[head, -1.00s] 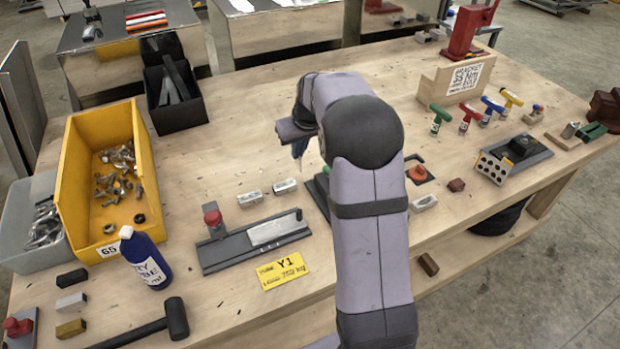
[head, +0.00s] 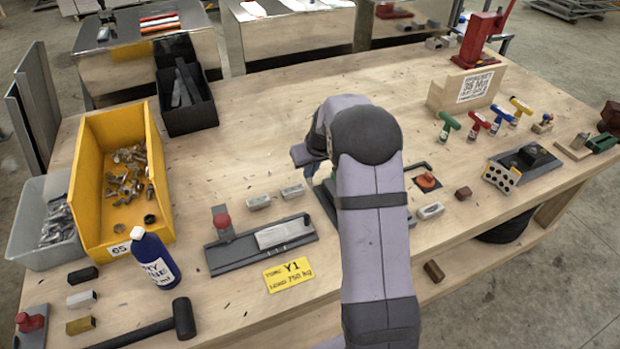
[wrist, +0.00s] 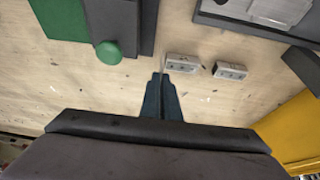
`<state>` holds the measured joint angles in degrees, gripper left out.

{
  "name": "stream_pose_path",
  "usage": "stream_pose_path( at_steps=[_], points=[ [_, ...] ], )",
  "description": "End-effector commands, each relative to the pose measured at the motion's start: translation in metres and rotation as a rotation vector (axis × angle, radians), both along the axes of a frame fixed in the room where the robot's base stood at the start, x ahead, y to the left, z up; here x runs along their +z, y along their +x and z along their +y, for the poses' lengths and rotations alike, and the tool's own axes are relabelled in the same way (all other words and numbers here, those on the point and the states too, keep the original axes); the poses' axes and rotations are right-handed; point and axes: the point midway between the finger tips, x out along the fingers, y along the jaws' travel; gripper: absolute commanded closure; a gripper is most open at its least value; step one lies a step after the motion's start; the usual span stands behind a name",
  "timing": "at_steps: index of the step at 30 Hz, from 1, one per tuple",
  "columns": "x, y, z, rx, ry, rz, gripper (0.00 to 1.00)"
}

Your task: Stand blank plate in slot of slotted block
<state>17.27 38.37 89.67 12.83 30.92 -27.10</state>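A flat silver plate (head: 284,233), which looks like the blank plate, lies on a dark grey fixture (head: 232,254) with a red knob. Part of it shows at the top right in the wrist view (wrist: 280,10). Two small grey blocks (head: 258,202) (head: 292,191) sit behind that fixture; they also show in the wrist view (wrist: 182,63) (wrist: 230,71). A similar block (head: 430,211) is right of my arm. I cannot tell which is the slotted block. My gripper (wrist: 162,76) has its fingers together, nothing visible between them, pointing near the left block. My arm mostly hides the gripper in the head view.
A dark fixture with a green knob (wrist: 108,53) is left of my gripper in the wrist view. A yellow bin (head: 86,200) of metal parts, a blue bottle (head: 154,262) and a hammer (head: 184,318) stand or lie on the left. The table behind the small blocks is mostly clear.

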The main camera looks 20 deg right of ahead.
Motion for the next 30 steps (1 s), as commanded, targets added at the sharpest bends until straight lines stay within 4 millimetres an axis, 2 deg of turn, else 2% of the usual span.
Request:
stream_pose_path(
  at_steps=[10,24,26,27,30],
  points=[
    [-0.034,-0.001,0.000,-0.001,0.002,0.003,1.00],
    [-0.042,0.000,0.000,-0.001,0.000,0.001,1.00],
    [-0.040,0.000,0.000,-0.001,0.000,0.001,0.83],
    [-0.040,0.000,0.000,-0.001,0.000,0.001,0.79],
    [-0.040,-0.001,0.000,-0.001,0.000,0.001,0.79]
  ],
)
